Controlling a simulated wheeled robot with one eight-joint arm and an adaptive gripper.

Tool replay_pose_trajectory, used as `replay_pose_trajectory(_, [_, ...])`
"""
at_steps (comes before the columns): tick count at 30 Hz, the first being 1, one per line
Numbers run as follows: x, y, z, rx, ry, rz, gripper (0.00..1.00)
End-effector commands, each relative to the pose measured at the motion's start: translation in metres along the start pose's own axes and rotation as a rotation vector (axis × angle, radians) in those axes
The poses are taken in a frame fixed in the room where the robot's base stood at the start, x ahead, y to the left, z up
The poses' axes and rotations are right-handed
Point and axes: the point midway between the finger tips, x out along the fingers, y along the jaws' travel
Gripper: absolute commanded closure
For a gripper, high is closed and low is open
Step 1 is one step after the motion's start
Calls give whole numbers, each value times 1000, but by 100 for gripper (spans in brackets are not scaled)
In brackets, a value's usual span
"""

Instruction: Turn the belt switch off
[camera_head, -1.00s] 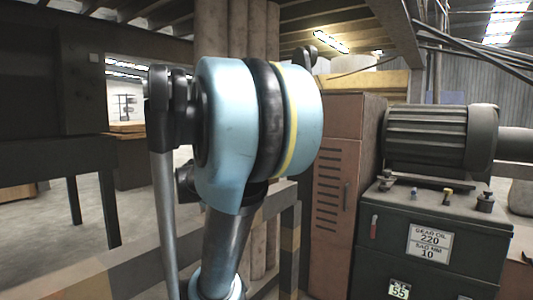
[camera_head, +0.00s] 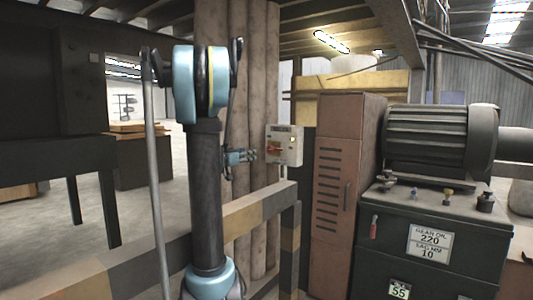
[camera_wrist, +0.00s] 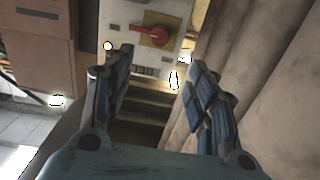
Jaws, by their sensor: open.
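The belt switch is a red rotary knob (camera_head: 274,150) on a pale control box (camera_head: 292,143), which is mounted by the pipes. In the wrist view the red knob (camera_wrist: 156,36) sits on the box face (camera_wrist: 128,14) with its handle lying roughly crosswise, slightly tilted. My gripper (camera_head: 252,156) is in front of the box, just left of the knob in the head view. In the wrist view my gripper (camera_wrist: 158,68) is open and empty, its two blue-padded fingers spread below the knob. The fingers look apart from the knob; the exact gap cannot be told.
A striped rail (camera_head: 240,212) runs below my arm. Thick vertical pipes (camera_head: 258,90) stand behind it. A brown cabinet (camera_head: 340,190) stands right of the box, and a dark motor unit (camera_head: 430,140) sits farther right.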

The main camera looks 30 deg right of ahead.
Motion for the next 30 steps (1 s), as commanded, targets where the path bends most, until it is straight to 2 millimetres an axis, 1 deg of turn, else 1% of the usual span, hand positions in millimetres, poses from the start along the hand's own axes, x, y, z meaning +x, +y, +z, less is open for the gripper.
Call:
replay_pose_trajectory(5, [19,0,0,1,1,3,48])
replay_pose_trajectory(24, [131,1,0,0,0,3,48])
replay_pose_trajectory(30, [157,0,0,0,0,2,48])
